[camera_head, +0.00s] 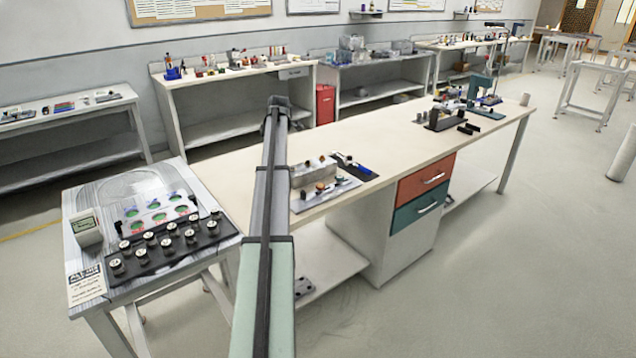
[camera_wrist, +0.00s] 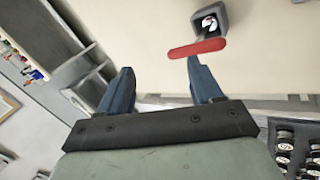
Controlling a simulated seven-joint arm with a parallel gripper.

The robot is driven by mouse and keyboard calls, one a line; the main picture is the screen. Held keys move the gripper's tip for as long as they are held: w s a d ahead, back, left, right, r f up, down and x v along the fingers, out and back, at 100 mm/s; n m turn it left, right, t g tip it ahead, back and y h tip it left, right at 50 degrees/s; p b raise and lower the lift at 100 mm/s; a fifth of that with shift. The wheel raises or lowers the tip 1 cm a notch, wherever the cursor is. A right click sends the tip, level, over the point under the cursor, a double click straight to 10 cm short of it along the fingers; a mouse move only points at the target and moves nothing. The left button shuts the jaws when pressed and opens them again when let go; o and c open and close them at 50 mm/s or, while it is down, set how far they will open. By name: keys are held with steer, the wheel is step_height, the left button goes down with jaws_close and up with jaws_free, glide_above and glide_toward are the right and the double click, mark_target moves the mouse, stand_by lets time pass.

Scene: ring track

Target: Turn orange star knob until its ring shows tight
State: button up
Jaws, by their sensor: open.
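My gripper (camera_wrist: 160,67) shows in the wrist view with two blue fingers spread apart and nothing between them. A red bar (camera_wrist: 197,48) lies across the view close to the right fingertip; I cannot tell whether they touch. Above it is a dark grey square piece (camera_wrist: 211,20) with a white and black face. In the head view, a grey block fixture (camera_head: 313,172) stands on the long bench, right of my arm. A small orange-brown piece (camera_head: 320,187) sits at its front. It is too small to tell whether it is the star knob. No ring marking is readable.
A long cream bench (camera_head: 395,142) runs to the back right, with a dark fixture (camera_head: 440,119) and a teal stand (camera_head: 480,92) farther along. At the left, a small table holds a black rack (camera_head: 165,247) of round knobs or gauges. The bench middle is clear.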

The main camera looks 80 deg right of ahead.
steer(key=s+f+g+y, duration=0.1)
steer(key=s+g+y, duration=0.1)
steer(key=s+g, duration=0.45)
steer(key=m+g+y, duration=0.2)
glide_toward(320, 185)
steer(key=x, duration=0.7)
steer(key=shift+s+f, duration=0.2)
steer(key=shift+f, duration=0.15)
steer(key=c, duration=1.1)
steer(key=shift+o, duration=0.2)
steer(key=shift+t, duration=0.25)
